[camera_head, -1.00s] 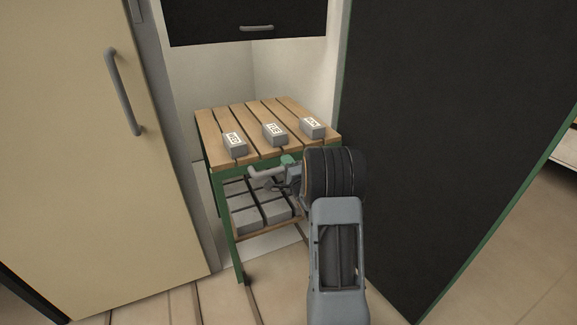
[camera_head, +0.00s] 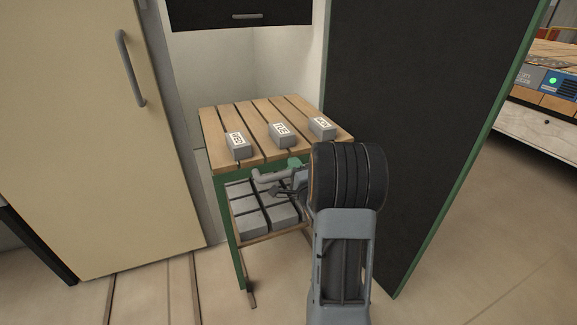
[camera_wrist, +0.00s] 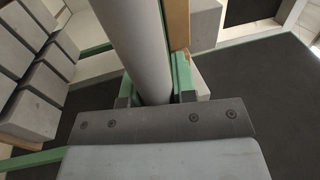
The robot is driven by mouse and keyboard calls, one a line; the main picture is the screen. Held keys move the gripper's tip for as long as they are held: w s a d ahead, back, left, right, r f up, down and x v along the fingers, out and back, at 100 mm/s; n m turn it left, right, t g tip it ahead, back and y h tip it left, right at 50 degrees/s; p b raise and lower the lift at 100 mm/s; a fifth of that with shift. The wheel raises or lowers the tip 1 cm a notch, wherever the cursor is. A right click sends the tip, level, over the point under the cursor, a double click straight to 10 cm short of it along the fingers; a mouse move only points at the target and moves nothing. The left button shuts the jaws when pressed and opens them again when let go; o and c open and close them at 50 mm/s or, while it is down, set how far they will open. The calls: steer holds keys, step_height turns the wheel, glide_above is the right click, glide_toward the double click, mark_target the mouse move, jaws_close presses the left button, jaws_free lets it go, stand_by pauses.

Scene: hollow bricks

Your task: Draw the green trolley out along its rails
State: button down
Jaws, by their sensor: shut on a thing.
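The green trolley (camera_head: 229,215) stands partly out of a bay, with a slatted wooden top. Three labelled grey bricks stand on the top: one at left (camera_head: 238,146), one in the middle (camera_head: 282,135), one at right (camera_head: 322,127). Several grey bricks (camera_head: 243,207) fill its lower shelf. My gripper (camera_head: 290,178) is at the trolley's front, shut on its grey bar handle (camera_head: 268,176). In the wrist view the handle (camera_wrist: 135,45) runs between the fingers (camera_wrist: 155,98). My arm hides the trolley's front right side.
A cream door (camera_head: 90,130) with a grey handle stands left of the trolley. A large dark green-edged panel (camera_head: 410,120) stands close on its right. Thin rails (camera_head: 195,290) run along the floor. Open floor (camera_head: 480,240) lies at right; a workbench (camera_head: 550,130) stands beyond.

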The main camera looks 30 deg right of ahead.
steer(key=shift+s, duration=0.4)
steer(key=c, duration=1.2)
jaws_free()
steer(key=shift+s, duration=0.1)
steer(key=shift+p+v, duration=5.45)
steer(key=shift+v, duration=1.45)
